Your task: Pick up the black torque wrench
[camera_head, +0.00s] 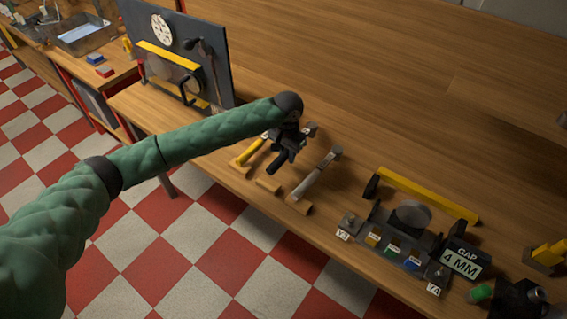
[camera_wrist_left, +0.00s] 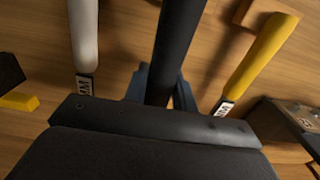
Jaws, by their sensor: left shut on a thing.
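The black torque wrench (camera_wrist_left: 178,45) runs up the middle of the left wrist view, between the blue-grey fingers of my left gripper (camera_wrist_left: 160,88). The gripper is shut on it. In the head view my left gripper (camera_head: 288,143) is over the bench, and the dark handle of the wrench (camera_head: 275,168) sticks out below it. The middle wooden rest (camera_head: 268,185) shows bare in front of the handle. The gripper hides much of the wrench. My right gripper is not in view.
A yellow-handled wrench (camera_head: 250,152) lies left of the gripper and a grey-handled one (camera_head: 315,180) right of it, both close. A dark fixture (camera_head: 405,250) with a yellow bar (camera_head: 428,195) stands to the right. An upright panel (camera_head: 180,60) stands behind left. The bench's back is clear.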

